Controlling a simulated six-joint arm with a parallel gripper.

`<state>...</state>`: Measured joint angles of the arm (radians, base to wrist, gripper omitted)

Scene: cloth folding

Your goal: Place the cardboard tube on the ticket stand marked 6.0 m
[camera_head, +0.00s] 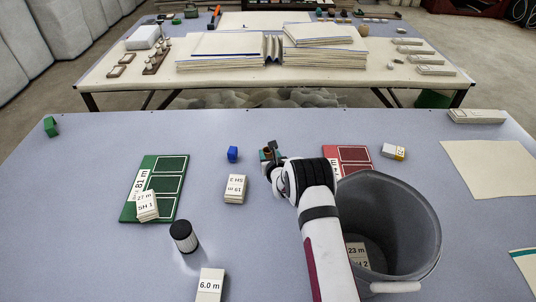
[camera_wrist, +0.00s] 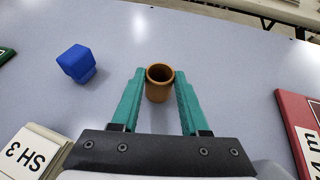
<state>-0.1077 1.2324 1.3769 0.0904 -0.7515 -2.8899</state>
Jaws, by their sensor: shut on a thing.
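The brown cardboard tube (camera_wrist: 159,92) is upright between the two teal fingers of my gripper (camera_wrist: 160,90) in the wrist view, open end showing. My gripper is shut on it. In the head view my gripper (camera_head: 270,153) is at the middle of the near table, where the tube is small and mostly hidden. I cannot tell whether the tube touches the table. The white ticket stand marked 6.0 m (camera_head: 209,287) is at the bottom edge of the head view, partly cut off, below and left of my gripper and apart from it.
A blue block (camera_head: 232,154) and a white ticket stack (camera_head: 235,188) lie left of my gripper. A black-and-white cylinder (camera_head: 184,237) stands above the 6.0 m stand. A green board (camera_head: 172,205) is farther left. A grey bin (camera_head: 420,270) and red board (camera_head: 355,154) are right.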

